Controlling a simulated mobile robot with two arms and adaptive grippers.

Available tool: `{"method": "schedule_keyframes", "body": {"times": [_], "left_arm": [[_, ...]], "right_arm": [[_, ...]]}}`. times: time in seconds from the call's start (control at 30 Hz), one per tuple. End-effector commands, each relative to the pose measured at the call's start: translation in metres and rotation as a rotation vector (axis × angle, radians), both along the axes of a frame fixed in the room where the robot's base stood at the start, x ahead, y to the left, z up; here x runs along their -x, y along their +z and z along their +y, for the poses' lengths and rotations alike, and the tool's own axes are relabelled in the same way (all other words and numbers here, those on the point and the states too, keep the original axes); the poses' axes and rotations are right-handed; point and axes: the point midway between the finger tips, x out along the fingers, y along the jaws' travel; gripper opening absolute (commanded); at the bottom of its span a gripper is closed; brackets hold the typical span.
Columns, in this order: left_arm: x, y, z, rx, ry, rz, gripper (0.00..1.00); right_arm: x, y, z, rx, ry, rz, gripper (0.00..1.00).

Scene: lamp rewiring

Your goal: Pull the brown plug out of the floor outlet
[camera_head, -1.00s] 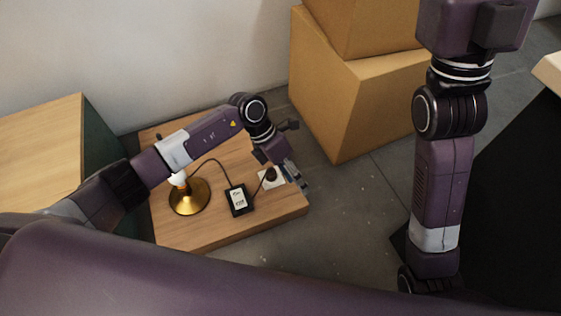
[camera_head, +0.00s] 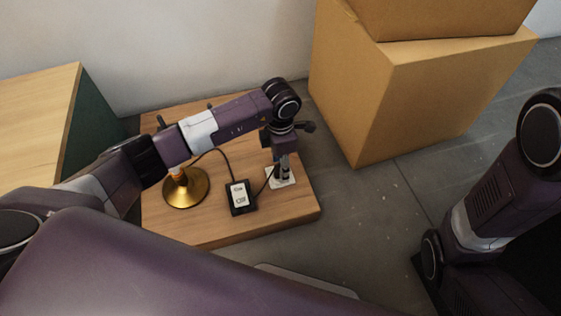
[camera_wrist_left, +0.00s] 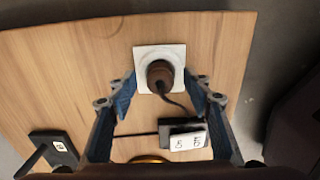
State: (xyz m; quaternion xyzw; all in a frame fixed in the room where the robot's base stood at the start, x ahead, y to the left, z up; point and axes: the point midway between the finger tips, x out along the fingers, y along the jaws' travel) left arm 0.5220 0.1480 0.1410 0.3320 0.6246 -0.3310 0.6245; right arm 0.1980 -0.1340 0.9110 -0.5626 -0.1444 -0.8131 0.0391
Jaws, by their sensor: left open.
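The brown plug (camera_wrist_left: 160,75) sits in the white outlet plate (camera_wrist_left: 145,53) on a low wooden board, with its dark cord running down from it in the left wrist view. My left gripper (camera_wrist_left: 162,92) is open and points down over the outlet, its two blue-padded fingers on either side of the plug and apart from it. In the head view the left gripper (camera_head: 284,175) is over the outlet plate (camera_head: 290,181) and hides the plug. My right arm is at the right edge of the head view; its gripper is out of the picture.
Cardboard boxes (camera_head: 415,85) stand at the back right. A wooden cabinet (camera_head: 40,112) is at the left.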

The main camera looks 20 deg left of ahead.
Motion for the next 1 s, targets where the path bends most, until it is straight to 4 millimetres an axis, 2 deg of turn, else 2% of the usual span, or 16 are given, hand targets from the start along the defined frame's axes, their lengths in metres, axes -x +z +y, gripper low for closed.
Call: {"method": "schedule_keyframes", "body": {"times": [0.03, 0.1, 0.43, 0.8, 0.83, 1.0], "left_arm": [[0.0, -0.0075, -0.0004, 0.001, 0.001, 0.0, 0.46], [-0.0001, -0.0104, -0.0004, 0.001, 0.001, 0.0, 0.46], [0.0, -0.0113, -0.0006, 0.002, 0.0, 0.0, 0.45], [0.0, -0.0113, -0.0006, 0.002, 0.0, 0.0, 0.04], [0.0, -0.0113, -0.0006, 0.002, 0.0, 0.0, 0.01], [-0.0002, -0.0097, -0.0006, 0.002, 0.0, 0.0, 0.01]], "right_arm": [[-0.0002, -0.0061, 0.0001, 0.0, 0.0, 0.0, 0.0], [-0.0003, -0.0078, 0.0001, 0.0, 0.0, 0.001, 0.0], [-0.0004, -0.0076, 0.0001, 0.0, 0.0, 0.001, 0.0], [-0.0002, -0.0077, 0.0003, 0.001, 0.0, 0.0, 0.0], [-0.0002, -0.0077, 0.0003, 0.001, 0.0, 0.0, 0.0], [-0.0002, -0.0062, 0.0003, 0.001, 0.0, 0.0, 0.0]]}}
